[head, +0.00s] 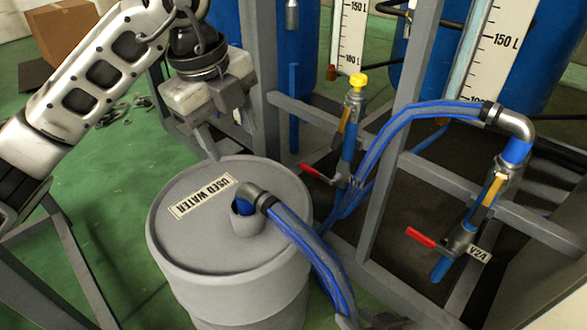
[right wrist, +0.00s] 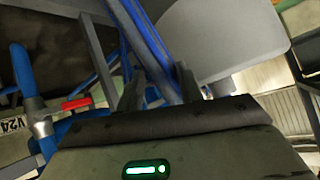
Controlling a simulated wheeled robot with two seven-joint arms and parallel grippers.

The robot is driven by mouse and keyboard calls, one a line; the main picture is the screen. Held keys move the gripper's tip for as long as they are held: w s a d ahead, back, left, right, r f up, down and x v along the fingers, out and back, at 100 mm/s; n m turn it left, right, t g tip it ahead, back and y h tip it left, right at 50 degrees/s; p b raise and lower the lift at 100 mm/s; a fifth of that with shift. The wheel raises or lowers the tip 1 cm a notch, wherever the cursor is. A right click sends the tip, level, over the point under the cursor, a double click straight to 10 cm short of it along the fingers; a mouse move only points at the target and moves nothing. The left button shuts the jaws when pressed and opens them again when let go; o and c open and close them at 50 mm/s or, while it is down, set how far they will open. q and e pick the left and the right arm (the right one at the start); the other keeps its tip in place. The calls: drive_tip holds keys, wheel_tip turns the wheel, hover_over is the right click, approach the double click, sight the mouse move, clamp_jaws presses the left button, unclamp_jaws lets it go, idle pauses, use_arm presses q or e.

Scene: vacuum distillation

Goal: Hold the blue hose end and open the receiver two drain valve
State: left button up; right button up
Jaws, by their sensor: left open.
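The blue hose (head: 300,236) has one metal elbow end (head: 252,192) in the opening of the grey "USED WATER" drum (head: 180,250). Its other elbow (head: 512,122) joins the pipe above the V2A valve, whose red handle (head: 420,237) points left. My left gripper (head: 232,140) is open and empty above the drum's back rim, apart from the hose end. In the right wrist view, my right gripper (right wrist: 160,85) has its fingers spread, with the blue hose (right wrist: 148,35) running between or just beyond them; contact is unclear. The V2A handle also shows there (right wrist: 77,103).
A second valve with a red handle (head: 318,173) and yellow cap (head: 358,80) stands behind the drum. Grey frame posts (head: 395,120) and blue tanks (head: 540,60) fill the right and back. Green floor is open at left, near a cardboard box (head: 62,30).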

sight(252, 190)
drive_tip(key=w+n+g+h, duration=0.1)
drive_tip(key=w+n+h, duration=0.4)
drive_tip(key=w+n, duration=0.65)
use_arm(q)
drive_tip(key=f, duration=0.5)
drive_tip(key=w+d+f, duration=0.1)
drive_tip(key=f, duration=0.4)
drive_tip(key=w+d+f, duration=0.1)
drive_tip(key=f, duration=0.4)
drive_tip(key=shift+w+f, duration=0.1)
drive_tip(key=shift+f, duration=0.2)
use_arm(e)
drive_tip(key=w+d+f+n+t+h, duration=0.1)
drive_tip(key=d+f+n+t+h, duration=0.4)
drive_tip(key=d+n+h, duration=0.5)
drive_tip(key=n+h, duration=0.1)
drive_tip(key=n, duration=0.4)
drive_tip(key=shift+h, duration=0.4)
drive_tip(key=shift+n, duration=0.25)
